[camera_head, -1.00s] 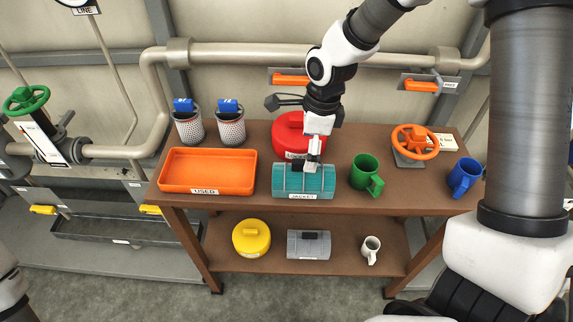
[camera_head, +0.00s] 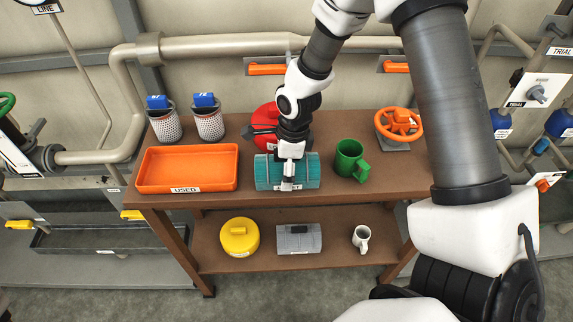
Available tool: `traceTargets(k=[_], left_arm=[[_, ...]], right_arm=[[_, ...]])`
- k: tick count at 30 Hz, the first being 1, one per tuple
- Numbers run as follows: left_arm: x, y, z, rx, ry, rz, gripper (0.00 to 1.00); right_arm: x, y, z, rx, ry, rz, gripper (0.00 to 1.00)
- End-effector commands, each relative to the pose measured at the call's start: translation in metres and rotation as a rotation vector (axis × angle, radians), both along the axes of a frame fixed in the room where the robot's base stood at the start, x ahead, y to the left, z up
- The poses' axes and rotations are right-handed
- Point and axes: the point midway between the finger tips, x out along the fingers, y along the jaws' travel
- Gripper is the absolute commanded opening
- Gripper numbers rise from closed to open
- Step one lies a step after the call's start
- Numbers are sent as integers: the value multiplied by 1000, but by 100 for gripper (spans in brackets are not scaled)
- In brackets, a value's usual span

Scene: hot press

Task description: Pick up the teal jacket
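The teal jacket (camera_head: 308,172) is a ribbed, half-cylinder-like piece on the brown table's top, right of the orange tray, with a label along its front edge. My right gripper (camera_head: 289,180) comes down from above onto the middle of the jacket and covers its handle area and part of its label. The fingertips are small and overlap the jacket, so I cannot tell whether they are closed on it. The jacket appears to rest on the tabletop. My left gripper is not in view.
The orange tray (camera_head: 187,186) labelled USED is left of the jacket. A red lidded object (camera_head: 265,133) stands close behind. A green mug (camera_head: 348,160) and an orange valve wheel (camera_head: 399,122) stand right. A yellow object (camera_head: 239,238), grey jacket (camera_head: 298,239) and white mug (camera_head: 361,239) sit on the shelf below.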

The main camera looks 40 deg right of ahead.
Motion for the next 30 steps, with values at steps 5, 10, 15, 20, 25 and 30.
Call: traceTargets(k=[5, 10, 15, 20, 25, 30], left_arm=[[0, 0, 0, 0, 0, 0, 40], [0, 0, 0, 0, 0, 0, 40], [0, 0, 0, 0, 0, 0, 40], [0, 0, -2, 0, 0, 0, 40], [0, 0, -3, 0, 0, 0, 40], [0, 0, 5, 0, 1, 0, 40]], right_arm=[[0, 0, 0, 0, 0, 0, 47], [0, 0, 0, 0, 0, 0, 41], [0, 0, 3, 0, -1, 0, 41], [1, 0, 27, 1, -6, -1, 40], [2, 0, 69, 0, -6, -1, 40], [1, 0, 106, 1, -3, 0, 40]])
